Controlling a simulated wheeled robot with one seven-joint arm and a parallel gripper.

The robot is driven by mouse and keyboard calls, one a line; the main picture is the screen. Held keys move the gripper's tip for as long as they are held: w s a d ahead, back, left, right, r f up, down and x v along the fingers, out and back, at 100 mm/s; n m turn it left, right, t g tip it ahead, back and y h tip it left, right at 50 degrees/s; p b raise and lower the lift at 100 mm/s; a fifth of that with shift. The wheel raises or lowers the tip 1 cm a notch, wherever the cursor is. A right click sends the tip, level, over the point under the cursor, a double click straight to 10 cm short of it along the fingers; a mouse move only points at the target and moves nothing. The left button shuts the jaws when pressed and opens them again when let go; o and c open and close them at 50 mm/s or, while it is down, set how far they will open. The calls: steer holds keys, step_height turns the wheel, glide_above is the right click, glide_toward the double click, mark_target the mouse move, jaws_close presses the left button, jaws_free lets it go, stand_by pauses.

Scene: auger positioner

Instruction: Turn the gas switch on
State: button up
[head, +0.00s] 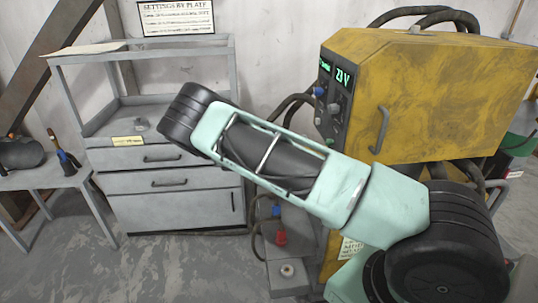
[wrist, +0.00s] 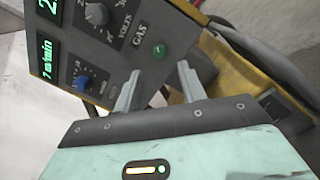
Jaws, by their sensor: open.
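The yellow welding machine (head: 430,95) has a dark control panel (head: 333,100) on its left face. In the wrist view the panel (wrist: 112,62) fills the top left, with a GAS label beside a round green button or lamp (wrist: 159,50). I cannot tell whether a separate switch lever sits there. My gripper (wrist: 160,70) points at the panel with its two fingers apart and nothing between them. The green part shows just beyond the gap between the fingertips; contact is not visible. In the head view my gripper is hidden.
The panel also has a grey VOLTS knob (wrist: 97,13), a blue knob (wrist: 83,83) and lit green displays (wrist: 47,60). A grey drawer cabinet (head: 170,185) stands at left with a small side table (head: 50,180). Hoses run behind the machine.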

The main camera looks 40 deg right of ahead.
steer(key=b+v, duration=0.2)
steer(key=v, duration=0.9)
steer(key=s+a+r+n+t+y+p, duration=0.1)
steer(key=s+a+r+n+t+y, duration=0.15)
steer(key=s+a+y, duration=0.5)
steer(key=s+a+r+n+t+y, duration=0.1)
steer(key=s+a+t+y, duration=0.35)
steer(key=s+a, duration=0.55)
steer(key=s+a+r+n+t+y, duration=0.1)
steer(key=s+a+r+y, duration=0.1)
steer(key=s+a, duration=0.3)
steer(key=s+a+r+t+y+p, duration=0.1)
steer(key=s+a+r, duration=0.3)
steer(key=s, duration=0.6)
steer(key=a+t+y, duration=0.1)
steer(key=a, duration=0.1)
steer(key=shift+a+n+y, duration=0.3)
steer(key=shift+n+y, duration=0.05)
steer(key=shift+y, duration=0.05)
